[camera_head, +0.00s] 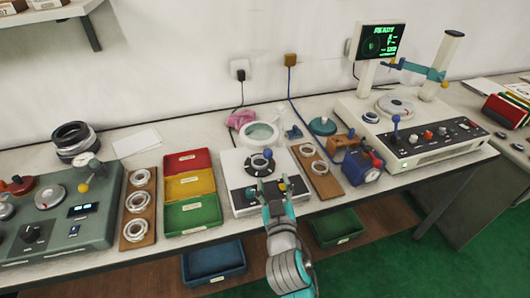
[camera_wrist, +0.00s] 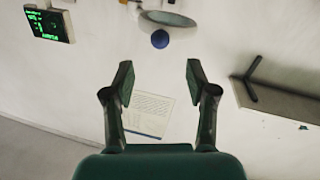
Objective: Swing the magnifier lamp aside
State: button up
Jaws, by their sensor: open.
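The magnifier lamp's round pale-rimmed lens (camera_head: 260,134) stands over the back of a white device (camera_head: 236,203) in the head view. A blue ball knob (camera_head: 267,153) shows at its near edge. In the wrist view the lens (camera_wrist: 170,18) is at the top, seen edge-on, with the blue knob (camera_wrist: 160,39) just below it. My gripper (camera_head: 274,188) is in front of the lamp, at the device's near side. In the wrist view my gripper (camera_wrist: 160,76) has its fingers spread and empty, with the knob beyond the tips. The lamp's arm is mostly unclear.
Red, yellow and green bins (camera_head: 190,187) stand left of the device. A wooden ring board (camera_head: 318,172) and a blue box (camera_head: 361,167) are to its right. A measuring machine (camera_head: 415,135) with a screen (camera_head: 380,42) stands further right. A wall shelf (camera_wrist: 280,104) shows in the wrist view.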

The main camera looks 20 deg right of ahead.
aim_at(268, 157)
jog(key=w, duration=0.3)
jog(key=w+d, duration=0.1)
jog(key=w, duration=0.3)
jog(key=w+d, duration=0.1)
jog(key=w, duration=0.3)
jog(key=shift+w+r, duration=0.15)
jog(key=shift+r, duration=0.2)
grip_shut()
